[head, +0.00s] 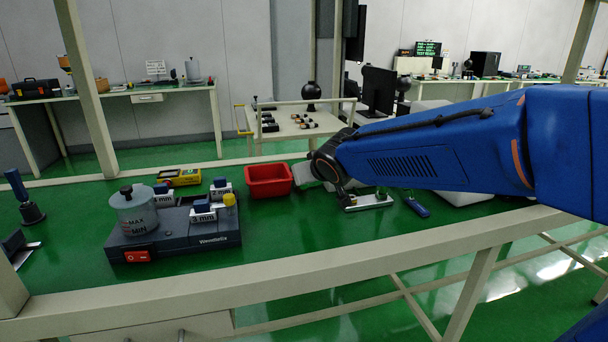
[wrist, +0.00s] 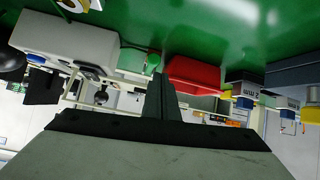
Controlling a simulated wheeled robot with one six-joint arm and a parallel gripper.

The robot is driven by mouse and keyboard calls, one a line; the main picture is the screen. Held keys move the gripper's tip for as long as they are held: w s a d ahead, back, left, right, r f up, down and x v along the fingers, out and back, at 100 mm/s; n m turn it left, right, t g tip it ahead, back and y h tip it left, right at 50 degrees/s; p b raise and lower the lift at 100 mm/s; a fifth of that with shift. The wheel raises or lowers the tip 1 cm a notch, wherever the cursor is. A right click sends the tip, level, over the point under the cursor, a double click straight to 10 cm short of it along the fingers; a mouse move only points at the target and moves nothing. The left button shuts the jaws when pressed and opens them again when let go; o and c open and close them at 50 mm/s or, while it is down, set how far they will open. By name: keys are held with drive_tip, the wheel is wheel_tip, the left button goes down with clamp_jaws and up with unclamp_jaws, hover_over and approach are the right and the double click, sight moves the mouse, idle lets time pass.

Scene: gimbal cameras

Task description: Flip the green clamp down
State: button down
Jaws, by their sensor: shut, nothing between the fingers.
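A metal plate (head: 372,202) lies on the green bench below my arm in the head view. A small upright green part (head: 381,193), which looks like the green clamp's handle, stands near the plate's right half. The clamp is small and partly hidden, so its exact angle is unclear. My gripper shows in the wrist view (wrist: 160,97) with its fingers together and nothing held. In the head view, my wrist hangs by the plate's left end, and the fingertips are hard to make out. Whether they touch the clamp cannot be told.
A red bin (head: 268,180) stands left of my wrist and also shows in the wrist view (wrist: 192,75). A blue-handled item (head: 418,208) lies right of the plate. A dark device (head: 175,238) with a pot stands left. The bench front between them is clear.

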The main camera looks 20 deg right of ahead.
drive_tip(key=s+f, duration=0.1)
drive_tip(key=s, duration=0.1)
drive_tip(key=s+f, duration=0.1)
drive_tip(key=s, duration=0.1)
drive_tip(key=s+f, duration=0.1)
drive_tip(key=s, duration=0.1)
drive_tip(key=shift+d+f, duration=0.15)
drive_tip(key=shift+f, duration=0.05)
